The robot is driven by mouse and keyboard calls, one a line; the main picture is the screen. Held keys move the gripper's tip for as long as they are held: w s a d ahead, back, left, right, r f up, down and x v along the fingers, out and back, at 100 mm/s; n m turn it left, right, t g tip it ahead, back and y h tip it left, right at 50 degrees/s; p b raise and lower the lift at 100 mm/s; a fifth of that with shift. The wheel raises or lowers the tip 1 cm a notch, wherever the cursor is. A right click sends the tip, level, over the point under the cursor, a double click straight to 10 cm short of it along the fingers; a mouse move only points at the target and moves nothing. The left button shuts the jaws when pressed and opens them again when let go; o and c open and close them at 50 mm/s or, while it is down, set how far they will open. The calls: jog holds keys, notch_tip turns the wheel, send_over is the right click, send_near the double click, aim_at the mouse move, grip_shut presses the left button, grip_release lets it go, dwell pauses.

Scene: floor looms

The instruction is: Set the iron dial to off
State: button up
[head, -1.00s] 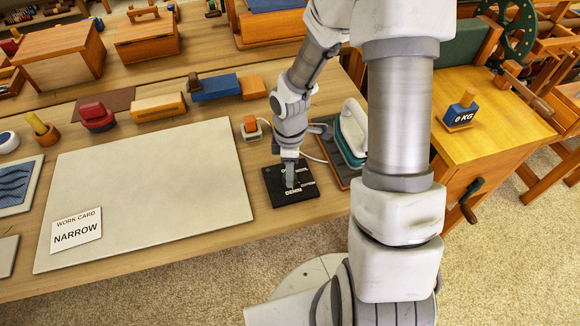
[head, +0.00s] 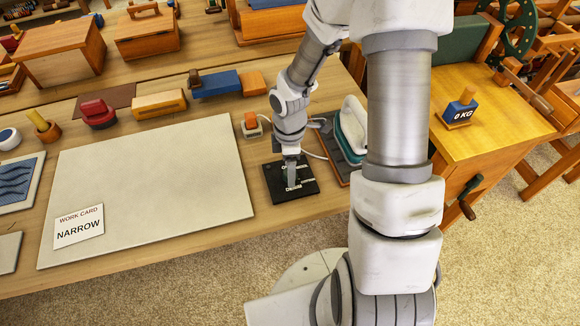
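The iron dial is on a black plate (head: 307,185) lying on the table, right of the big pale board. White lettering shows on the plate, with "DENIM" at its front edge; the other words are partly covered. My gripper (head: 291,184) points down over the middle of the plate, at the dial. It hides the knob, so the dial's setting cannot be read. The fingers are too small and close to tell whether they are open or shut. The iron (head: 353,130), white and teal, stands on its rest behind my arm, partly hidden.
A pale board (head: 150,190) with a "NARROW" work card (head: 78,227) lies to the left. A yellow bench with a 0 KG block (head: 461,108) stands at the right.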

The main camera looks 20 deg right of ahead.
notch_tip(320, 180, up, 17)
jog(key=p, duration=0.4)
jog(key=shift+w+r, duration=0.2)
jog(key=shift+w, duration=0.2)
jog(key=shift+d, duration=0.1)
